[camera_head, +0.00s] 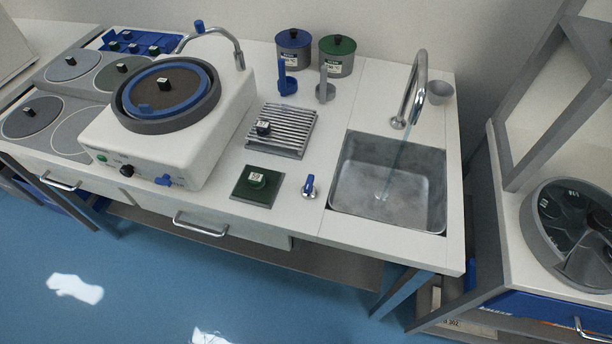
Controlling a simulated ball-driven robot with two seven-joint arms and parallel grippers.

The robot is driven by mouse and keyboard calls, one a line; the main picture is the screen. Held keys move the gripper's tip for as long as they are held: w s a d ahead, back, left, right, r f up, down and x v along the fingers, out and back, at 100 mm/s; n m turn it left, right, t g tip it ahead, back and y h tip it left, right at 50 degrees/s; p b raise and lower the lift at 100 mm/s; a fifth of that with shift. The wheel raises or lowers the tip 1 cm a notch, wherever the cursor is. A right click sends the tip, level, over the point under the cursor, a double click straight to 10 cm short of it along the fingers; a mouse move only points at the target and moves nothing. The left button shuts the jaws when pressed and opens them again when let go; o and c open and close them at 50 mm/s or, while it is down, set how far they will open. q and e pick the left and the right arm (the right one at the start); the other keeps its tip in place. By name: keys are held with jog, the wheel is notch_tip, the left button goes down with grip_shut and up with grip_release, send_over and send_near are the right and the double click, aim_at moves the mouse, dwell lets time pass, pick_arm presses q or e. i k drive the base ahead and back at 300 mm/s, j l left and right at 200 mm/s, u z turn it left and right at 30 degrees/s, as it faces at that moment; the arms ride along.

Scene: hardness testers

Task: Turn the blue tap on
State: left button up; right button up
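A small tap (309,186) with a blue handle on a light metal base stands on the worktop, just left of the sink (388,182). Its handle points toward the back. The curved metal faucet (417,88) stands behind the sink, and a thin, pale stream, which looks like water, falls from it into the basin. Another blue knob (198,26) sits on the curved pipe (222,34) over the polishing machine (160,120). A blue knob (165,181) is also on the machine's front panel. Neither of my grippers is in view.
A green square block (257,187) and a ribbed metal rack (281,131) lie left of the small tap. Blue (293,50) and green (338,57) canisters stand at the back wall. A grey frame (508,150) rises at the right. Blue floor (150,270) is open in front.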

aim_at(308, 189)
jog(key=k+l+u, duration=0.35)
jog(key=k+u, duration=0.4)
jog(key=k, duration=0.15)
jog(key=k+u, duration=0.35)
jog(key=k, duration=0.15)
